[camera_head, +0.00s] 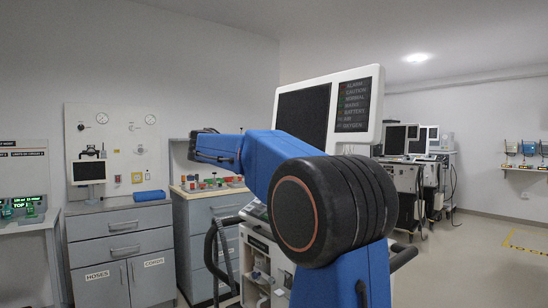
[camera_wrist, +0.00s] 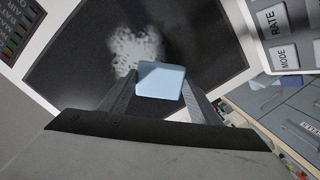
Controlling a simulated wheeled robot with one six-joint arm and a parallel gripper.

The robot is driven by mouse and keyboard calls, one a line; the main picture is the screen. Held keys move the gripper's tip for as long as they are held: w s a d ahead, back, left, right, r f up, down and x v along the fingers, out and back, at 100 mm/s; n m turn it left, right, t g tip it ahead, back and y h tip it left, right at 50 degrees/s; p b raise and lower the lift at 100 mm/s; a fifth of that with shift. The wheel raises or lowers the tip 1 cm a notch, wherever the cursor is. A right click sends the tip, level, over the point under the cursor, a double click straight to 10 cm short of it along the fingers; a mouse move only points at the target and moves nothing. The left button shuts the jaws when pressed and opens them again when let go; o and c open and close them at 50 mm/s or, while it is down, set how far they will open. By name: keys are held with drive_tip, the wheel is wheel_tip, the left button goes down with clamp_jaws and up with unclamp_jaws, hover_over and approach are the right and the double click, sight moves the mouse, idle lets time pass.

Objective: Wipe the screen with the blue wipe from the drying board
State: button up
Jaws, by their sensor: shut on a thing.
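In the wrist view my gripper (camera_wrist: 160,92) is shut on a light blue wipe (camera_wrist: 161,78), held between its two fingertips. The dark screen (camera_wrist: 75,62) lies in front of the wipe, with a whitish cloudy smudge (camera_wrist: 136,48) on it just above and left of the wipe. I cannot tell whether the wipe touches the screen. In the head view the screen (camera_head: 303,112) is on a white-framed ventilator, partly covered by my blue arm. My gripper cannot be made out there, and neither can the smudge. I cannot identify the drying board.
Grey drawer cabinets (camera_head: 120,240) stand at the left, with a blue item (camera_head: 149,195) on top. A counter with small coloured items (camera_head: 215,185) is behind my arm. More ventilators (camera_head: 405,170) stand at the back right. A wall shelf (camera_head: 524,168) holds small devices. Floor at right is clear.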

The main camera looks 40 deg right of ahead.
drive_tip(key=shift+d+f, duration=0.15)
drive_tip(key=shift+d, duration=0.95)
idle(0.5)
drive_tip(key=shift+s, duration=0.1)
drive_tip(key=shift+s, duration=5.25)
drive_tip(key=shift+w+d+r, duration=0.1)
drive_tip(key=shift+w+r, duration=0.25)
drive_tip(key=shift+w, duration=1.4)
drive_tip(key=shift+w+d+r, duration=0.1)
drive_tip(key=shift+w+r, duration=0.2)
drive_tip(key=shift+w, duration=1.5)
drive_tip(key=shift+w+d+r, duration=0.1)
drive_tip(key=shift+w+r, duration=0.25)
drive_tip(key=shift+w, duration=1.4)
drive_tip(key=shift+d+r, duration=0.15)
drive_tip(key=shift+r, duration=0.85)
drive_tip(key=s, duration=0.7)
drive_tip(key=shift+s, duration=0.15)
